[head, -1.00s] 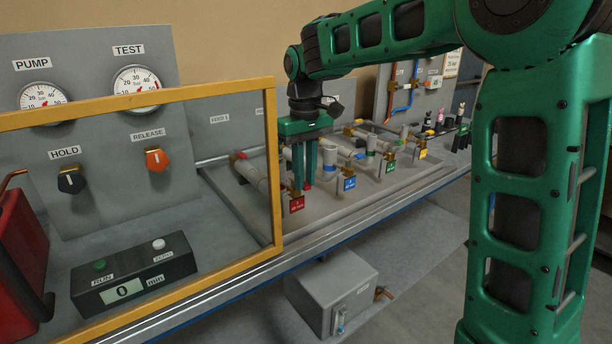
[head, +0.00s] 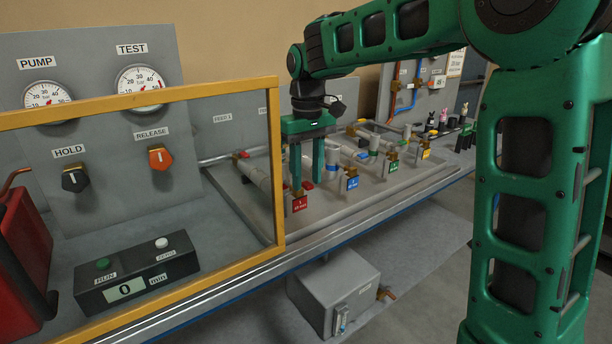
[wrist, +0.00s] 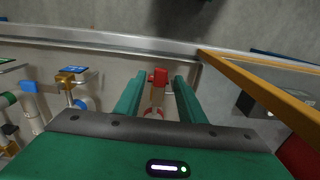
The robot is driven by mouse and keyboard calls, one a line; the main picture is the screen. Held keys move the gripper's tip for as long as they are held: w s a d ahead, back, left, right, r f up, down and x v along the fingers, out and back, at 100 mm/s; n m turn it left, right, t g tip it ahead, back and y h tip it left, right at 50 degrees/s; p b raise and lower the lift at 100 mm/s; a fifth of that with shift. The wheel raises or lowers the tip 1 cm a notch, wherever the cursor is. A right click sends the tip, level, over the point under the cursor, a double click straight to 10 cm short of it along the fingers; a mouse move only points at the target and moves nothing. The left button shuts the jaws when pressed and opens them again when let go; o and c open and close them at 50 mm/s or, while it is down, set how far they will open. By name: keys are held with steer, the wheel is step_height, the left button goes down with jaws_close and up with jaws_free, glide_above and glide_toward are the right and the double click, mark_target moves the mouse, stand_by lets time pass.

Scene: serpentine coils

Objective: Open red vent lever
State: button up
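The red vent lever (head: 308,185) shows as a small red piece by the front of the first pipe line, above a red tag numbered 1 (head: 300,203). In the wrist view the red lever (wrist: 160,76) stands between the two green fingers, with a gap on each side. My gripper (head: 307,180) is over the first line, pointing down, its fingertips close around the lever. It also shows in the wrist view (wrist: 158,80), open and empty. The fingers hide part of the lever and pipe in the head view.
Lines with blue (head: 352,183), green (head: 392,165) and yellow (head: 426,154) tags run to the right on the grey tray (head: 340,208). A yellow frame (head: 278,170) stands close on the left, before the gauge panel (head: 110,130). A grey box (head: 338,285) sits below.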

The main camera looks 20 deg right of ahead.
mark_target(307, 183)
step_height(307, 183, up, 11)
steer(key=shift+f, duration=0.15)
steer(key=shift+w, duration=0.1)
stand_by(0.3)
